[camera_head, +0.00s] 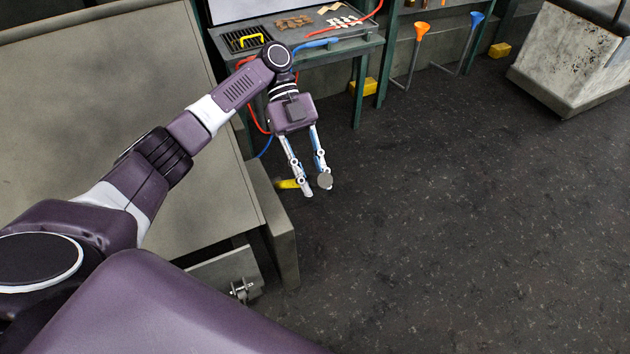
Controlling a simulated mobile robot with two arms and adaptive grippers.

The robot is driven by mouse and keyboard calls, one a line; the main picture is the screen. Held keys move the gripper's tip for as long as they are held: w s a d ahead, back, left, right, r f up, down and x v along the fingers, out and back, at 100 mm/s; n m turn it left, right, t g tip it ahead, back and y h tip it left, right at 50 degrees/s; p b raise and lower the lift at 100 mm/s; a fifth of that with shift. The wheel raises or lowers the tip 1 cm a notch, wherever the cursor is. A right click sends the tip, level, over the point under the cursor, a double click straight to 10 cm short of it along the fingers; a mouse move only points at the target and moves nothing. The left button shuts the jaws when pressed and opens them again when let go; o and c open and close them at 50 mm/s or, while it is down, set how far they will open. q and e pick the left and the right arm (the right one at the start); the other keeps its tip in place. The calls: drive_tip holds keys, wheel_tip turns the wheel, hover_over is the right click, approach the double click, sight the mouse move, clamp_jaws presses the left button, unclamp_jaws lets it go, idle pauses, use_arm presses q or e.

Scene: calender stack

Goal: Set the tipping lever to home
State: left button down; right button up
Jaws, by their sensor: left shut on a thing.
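My left gripper (310,186) is at the upper middle of the head view, pointing down beyond the edge of a grey bench. It is shut on what looks like the tipping lever, with its two fingers some way apart. A short yellow part (287,184), which I take for the lever, sticks out to the left of the left fingertip. A grey round piece (325,181) shows at the right fingertip; I cannot tell whether it is the lever's knob or a finger pad. The fingers hide the part between them. My right gripper is not in view.
A large grey-beige panel (90,90) fills the left, with a grey beam (280,240) along its edge. A workbench (350,45) with tools and red and blue hoses stands behind the gripper. Orange and blue funnels (421,29) stand farther right.

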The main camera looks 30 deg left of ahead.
use_arm(q)
drive_tip(key=shift+w+a+r+p, duration=0.15)
drive_tip(key=shift+w+r+p, duration=0.05)
drive_tip(key=shift+r+p, duration=0.35)
drive_tip(key=shift+w+a+r+h+p, duration=0.3)
drive_tip(key=shift+w+a+r+p, duration=0.1)
drive_tip(key=shift+p, duration=0.1)
drive_tip(key=shift+w+a+r+p, duration=0.2)
drive_tip(key=shift+a+r+p, duration=0.05)
drive_tip(key=shift+a+p, duration=0.1)
drive_tip(key=shift+w+a+r+g+p, duration=0.3)
drive_tip(key=shift+a+g+p, duration=0.15)
drive_tip(key=shift+p, duration=0.2)
drive_tip(key=shift+w+a+r, duration=0.2)
drive_tip(key=shift+w, duration=0.05)
drive_tip(key=shift+w+a+h, duration=0.1)
drive_tip(key=shift+a+h, duration=0.1)
drive_tip(key=shift+h, duration=0.1)
drive_tip(key=shift+f, duration=0.1)
